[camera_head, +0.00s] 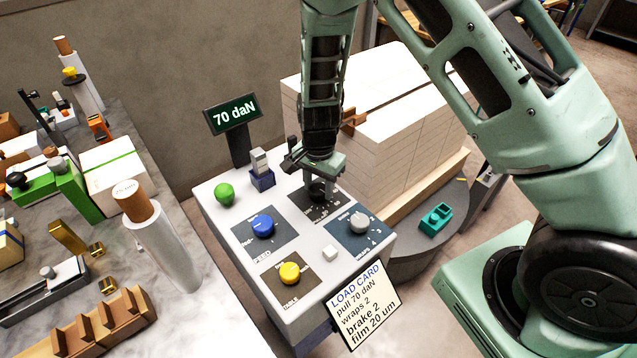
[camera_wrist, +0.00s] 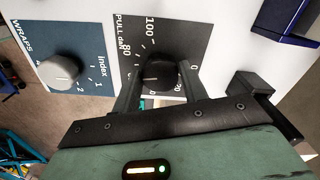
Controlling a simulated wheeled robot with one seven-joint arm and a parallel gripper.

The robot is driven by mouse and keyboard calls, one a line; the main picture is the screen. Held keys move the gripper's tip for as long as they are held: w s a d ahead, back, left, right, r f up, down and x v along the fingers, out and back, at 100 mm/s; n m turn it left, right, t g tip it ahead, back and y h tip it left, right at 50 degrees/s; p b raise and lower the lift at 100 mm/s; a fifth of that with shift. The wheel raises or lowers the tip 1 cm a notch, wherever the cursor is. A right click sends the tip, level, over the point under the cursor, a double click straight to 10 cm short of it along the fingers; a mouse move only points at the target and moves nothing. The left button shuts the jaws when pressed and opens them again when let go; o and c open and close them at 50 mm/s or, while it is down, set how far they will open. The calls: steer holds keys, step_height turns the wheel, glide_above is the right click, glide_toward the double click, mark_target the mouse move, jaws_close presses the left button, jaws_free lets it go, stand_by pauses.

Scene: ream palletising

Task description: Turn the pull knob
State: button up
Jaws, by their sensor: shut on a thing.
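The pull knob (camera_head: 318,193) is a dark round knob on a dark dial plate at the back right of the white control box (camera_head: 222,235). In the wrist view the pull knob (camera_wrist: 158,72) sits between the two black fingers of my gripper (camera_wrist: 157,80), which is shut on it. The dial is marked "PULL daN", with 80 and 100 legible. In the head view my gripper (camera_head: 318,178) points down over the knob and partly hides it. The display (camera_head: 234,114) reads "70 daN". The load card (camera_head: 362,305) lists pull 70 daN, wraps 2, brake 2, film 20 um.
Beside the pull knob are a blue knob (camera_head: 263,226), a yellow knob (camera_head: 290,273), a grey wraps knob (camera_head: 360,222) and a green button (camera_head: 224,194). A wrapped stack (camera_head: 395,130) stands close behind. A cluttered table (camera_head: 222,335) is at left.

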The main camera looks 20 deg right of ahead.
mark_target(319, 189)
stand_by(0.3)
steer(key=o, duration=1)
step_height(319, 189, up, 18)
steer(key=b, duration=0.2)
steer(key=shift+f, duration=0.25)
steer(key=s+a+n+b, duration=0.1)
steer(key=s+a+n, duration=0.3)
steer(key=s+n, duration=0.5)
steer(key=s+a+n+b, duration=0.2)
steer(key=s+a+n, duration=0.3)
steer(key=s+n, duration=0.5)
steer(key=s, duration=0.7)
steer(key=shift+s+f+y, duration=0.15)
steer(key=shift+s+y, duration=0.05)
steer(key=shift+y, duration=0.1)
